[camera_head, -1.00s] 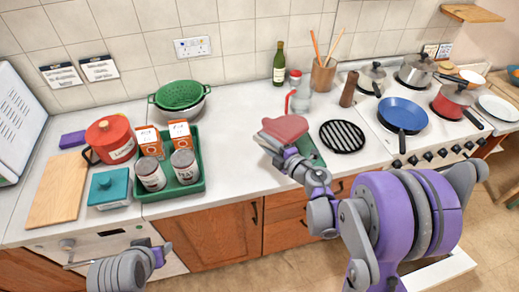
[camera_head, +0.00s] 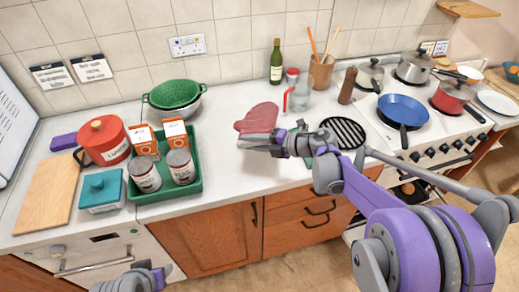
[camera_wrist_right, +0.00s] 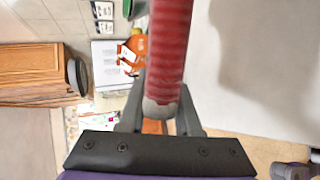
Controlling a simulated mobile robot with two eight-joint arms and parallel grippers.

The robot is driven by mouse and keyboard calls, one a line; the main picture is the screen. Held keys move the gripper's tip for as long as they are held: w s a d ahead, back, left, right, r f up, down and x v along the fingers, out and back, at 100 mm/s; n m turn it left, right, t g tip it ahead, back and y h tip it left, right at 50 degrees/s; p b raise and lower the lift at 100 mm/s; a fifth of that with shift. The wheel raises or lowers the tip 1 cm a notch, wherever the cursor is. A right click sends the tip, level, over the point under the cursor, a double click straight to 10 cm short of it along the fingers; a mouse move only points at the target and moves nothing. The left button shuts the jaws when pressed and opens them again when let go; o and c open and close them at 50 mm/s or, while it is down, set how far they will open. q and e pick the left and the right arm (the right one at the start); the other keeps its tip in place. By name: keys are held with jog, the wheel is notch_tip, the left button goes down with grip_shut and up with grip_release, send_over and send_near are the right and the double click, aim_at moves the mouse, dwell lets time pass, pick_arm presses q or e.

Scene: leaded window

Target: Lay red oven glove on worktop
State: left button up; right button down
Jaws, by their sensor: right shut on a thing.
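The red oven glove (camera_head: 258,118) is over the clear worktop (camera_head: 226,111), between the green tray and the glass bottle. My right gripper (camera_head: 272,143) is shut on its near end. In the right wrist view the glove (camera_wrist_right: 170,48) shows edge-on between the fingers (camera_wrist_right: 160,112), with a gap and a shadow between it and the pale worktop (camera_wrist_right: 260,60). My left gripper (camera_head: 152,277) is low at the bottom edge, in front of the cupboards, away from the glove; its fingers are too unclear to read.
The green tray (camera_head: 196,190) with cartons and tins stands left of the glove. The green colander (camera_head: 175,93), wine bottle (camera_head: 276,62) and glass bottle (camera_head: 298,95) are behind. A black striped trivet (camera_head: 343,133) and the hob with pans lie right.

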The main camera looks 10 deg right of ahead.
notch_tip(320, 180, down, 7)
jog(key=b, duration=0.3)
jog(key=shift+r, duration=0.2)
jog(key=shift+s+f+b, duration=0.15)
jog(key=shift+f+b, duration=0.15)
jog(key=shift+b, duration=0.15)
pick_arm(q)
jog(key=f, duration=0.1)
jog(key=s+f, duration=0.1)
jog(key=f, duration=0.1)
jog(key=s+f, duration=0.1)
jog(key=f, duration=0.1)
jog(key=shift+f, duration=0.25)
jog(key=shift+w, duration=0.15)
pick_arm(e)
jog(key=c, duration=0.8)
grip_release()
jog(key=shift+o, duration=0.2)
pick_arm(q)
jog(key=shift+w+r+p, duration=0.1)
jog(key=shift+r+p, duration=0.35)
jog(key=shift+r, duration=0.1)
pick_arm(e)
jog(key=shift+v, duration=4)
